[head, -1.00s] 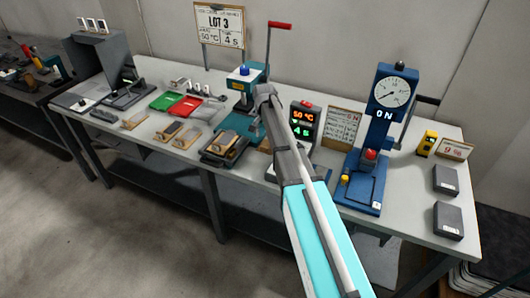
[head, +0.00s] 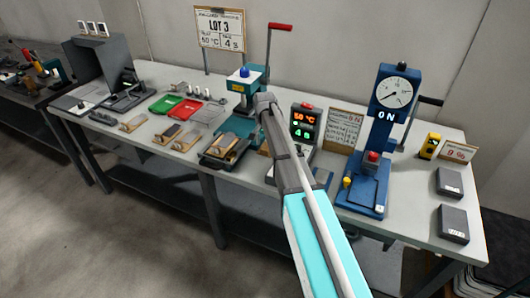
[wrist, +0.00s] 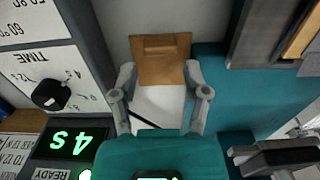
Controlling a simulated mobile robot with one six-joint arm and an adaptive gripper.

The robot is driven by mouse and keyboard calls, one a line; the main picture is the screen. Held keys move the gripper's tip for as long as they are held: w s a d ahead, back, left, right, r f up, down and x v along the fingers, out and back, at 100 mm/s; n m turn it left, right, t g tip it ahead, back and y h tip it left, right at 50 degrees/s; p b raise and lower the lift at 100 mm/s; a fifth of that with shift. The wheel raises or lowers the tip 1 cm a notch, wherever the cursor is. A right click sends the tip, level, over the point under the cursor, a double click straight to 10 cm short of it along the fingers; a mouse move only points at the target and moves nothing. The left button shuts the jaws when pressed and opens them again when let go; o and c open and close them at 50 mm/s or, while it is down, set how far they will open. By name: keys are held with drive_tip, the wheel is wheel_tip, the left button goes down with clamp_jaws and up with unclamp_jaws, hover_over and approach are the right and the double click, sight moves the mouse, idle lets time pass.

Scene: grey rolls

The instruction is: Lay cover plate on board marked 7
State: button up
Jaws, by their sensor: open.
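In the wrist view my gripper (wrist: 160,72) is open, its two fingers spread to either side of a brown board (wrist: 158,68) with a raised block at its far end. A pale flat area (wrist: 158,108) lies below it, between the fingers. I cannot tell whether the fingers touch the board. In the head view my arm hides the gripper, and a sliver of brown (head: 265,148) shows beside it. Several wooden boards with plates (head: 168,132) lie on the left of the bench, some in a dark tray (head: 226,155). I cannot read a 7 or single out the cover plate.
A control box (head: 305,122) stands close beside my arm; its dial (wrist: 50,95) shows in the wrist view. A teal press (head: 245,85) is behind, and a blue gauge press (head: 375,150) is to the right. Green and red trays (head: 180,108) sit at the left.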

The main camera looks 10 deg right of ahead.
sight(265, 150)
drive_tip(key=shift+w+f+b, duration=0.15)
drive_tip(key=shift+f+b, duration=2.05)
drive_tip(key=shift+f, duration=0.2)
drive_tip(key=c, duration=0.7)
